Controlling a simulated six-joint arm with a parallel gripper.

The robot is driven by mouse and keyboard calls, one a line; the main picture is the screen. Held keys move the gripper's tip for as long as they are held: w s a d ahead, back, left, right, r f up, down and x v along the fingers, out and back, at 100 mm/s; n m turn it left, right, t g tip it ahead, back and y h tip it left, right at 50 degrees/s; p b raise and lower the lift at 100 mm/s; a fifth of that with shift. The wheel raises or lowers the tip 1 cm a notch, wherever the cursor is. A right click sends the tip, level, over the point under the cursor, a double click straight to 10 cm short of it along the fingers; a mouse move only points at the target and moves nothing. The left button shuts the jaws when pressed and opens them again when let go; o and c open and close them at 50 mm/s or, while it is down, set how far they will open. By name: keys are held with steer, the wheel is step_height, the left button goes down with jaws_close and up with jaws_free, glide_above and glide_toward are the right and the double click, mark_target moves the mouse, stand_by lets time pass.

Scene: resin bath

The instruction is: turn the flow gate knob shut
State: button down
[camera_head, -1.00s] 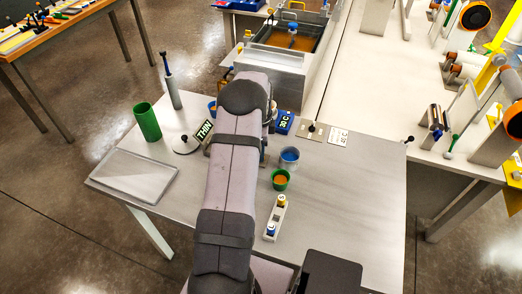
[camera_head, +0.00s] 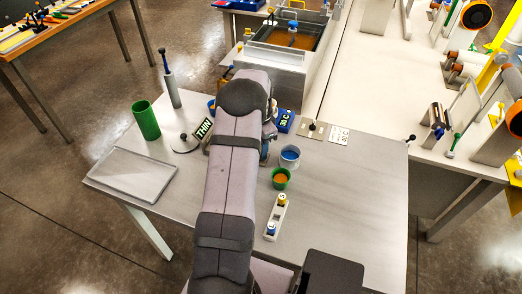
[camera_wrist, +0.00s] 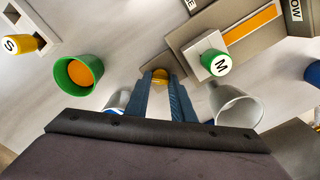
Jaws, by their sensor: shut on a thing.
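A green plug marked M (camera_wrist: 216,63) stands on a pale square piece to the right of the knob. An orange strip (camera_wrist: 250,25) runs along the block behind it. In the head view, my arm hides the gripper and the knob.
A rack (camera_head: 275,218) holds coloured plugs. A clear tray (camera_head: 130,174) and a green cylinder (camera_head: 146,120) are left of my arm. The table's right side is bare.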

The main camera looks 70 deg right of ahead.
steer(key=n, duration=0.4)
steer(key=shift+b, duration=0.3)
steer(key=shift+r+n, duration=0.1)
steer(key=shift+n, duration=2.1)
steer(key=shift+d, duration=0.1)
steer(key=c, duration=1.5)
jaws_free()
steer(key=shift+r+b, duration=0.1)
steer(key=shift+b, duration=0.2)
steer(key=shift+r+b, duration=1.05)
steer(key=shift+r, duration=2.55)
